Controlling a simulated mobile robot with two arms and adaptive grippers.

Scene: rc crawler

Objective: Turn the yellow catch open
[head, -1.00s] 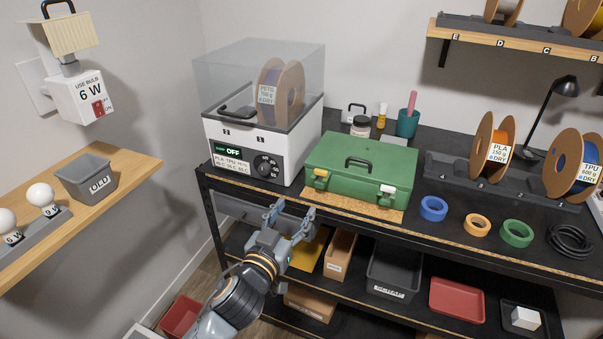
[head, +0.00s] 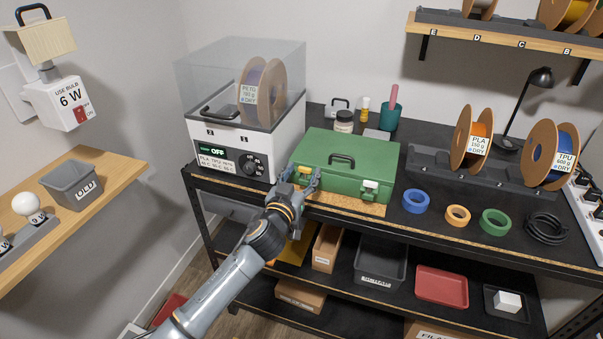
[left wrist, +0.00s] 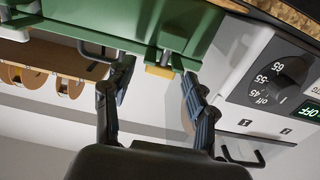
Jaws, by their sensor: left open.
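The green case (head: 372,156) lies shut on the black workbench, its handle on the lid. Its yellow catch (head: 305,171) is on the left of the front face, partly hidden by my gripper; a white catch (head: 369,188) is on the right. In the left wrist view, which is upside down, the yellow catch (left wrist: 159,71) shows between and beyond the fingertips, below the green case (left wrist: 95,14). My left gripper (head: 304,177) is open and empty, right in front of the catch; I cannot tell whether it touches. My right gripper is not in view.
The white dryer (head: 236,150) stands close left of the case; its dial (left wrist: 275,82) is near one finger in the wrist view. Tape rolls (head: 457,216) lie right of the case. Bins (head: 381,265) stand on the shelf below. A cork strip (head: 347,208) lies before the case.

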